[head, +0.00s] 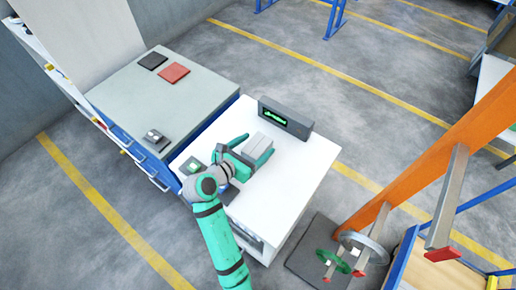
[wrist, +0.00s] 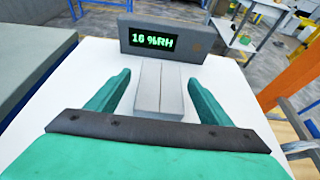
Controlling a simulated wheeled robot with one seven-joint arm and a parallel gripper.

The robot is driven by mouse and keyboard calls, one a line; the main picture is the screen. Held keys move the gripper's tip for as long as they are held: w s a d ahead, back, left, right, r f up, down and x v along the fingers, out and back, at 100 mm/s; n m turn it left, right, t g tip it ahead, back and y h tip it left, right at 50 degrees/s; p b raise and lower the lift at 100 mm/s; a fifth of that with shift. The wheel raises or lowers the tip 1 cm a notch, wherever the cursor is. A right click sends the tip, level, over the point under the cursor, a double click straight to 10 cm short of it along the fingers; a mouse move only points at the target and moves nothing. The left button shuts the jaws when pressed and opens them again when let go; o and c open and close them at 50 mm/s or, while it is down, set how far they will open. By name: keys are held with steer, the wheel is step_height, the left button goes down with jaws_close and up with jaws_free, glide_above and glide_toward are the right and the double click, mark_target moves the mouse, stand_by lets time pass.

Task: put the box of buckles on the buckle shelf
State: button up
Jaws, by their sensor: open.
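My gripper (head: 252,148) is open, with one green finger on each side of the box. In the wrist view my gripper (wrist: 158,76) shows a gap between each finger and the box. I cannot tell which place is the buckle shelf.
A grey display unit (head: 285,118) stands behind the box and reads 16 %RH in the wrist view. A grey-topped bench (head: 200,95) adjoins at the left, with a red pad (head: 174,73) and a dark pad (head: 153,61). An orange post (head: 440,145) stands at the right.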

mark_target(264, 137)
steer(key=shift+x, duration=2.7)
steer(key=shift+c, duration=0.2)
steer(key=c, duration=1.6)
steer(key=shift+r, duration=0.3)
step_height(264, 137, up, 2)
steer(key=shift+r, duration=0.2)
steer(key=s+r, duration=0.2)
steer(key=r, duration=0.1)
steer(key=s+r, duration=0.3)
steer(key=shift+s+r, duration=0.2)
steer(key=shift+r, duration=0.05)
steer(key=shift+s+r, duration=0.55)
steer(key=shift+s, duration=0.85)
steer(key=shift+s+r, duration=0.6)
steer(key=shift+s, duration=0.85)
steer(key=shift+s+r, duration=0.55)
steer(key=shift+s, duration=0.85)
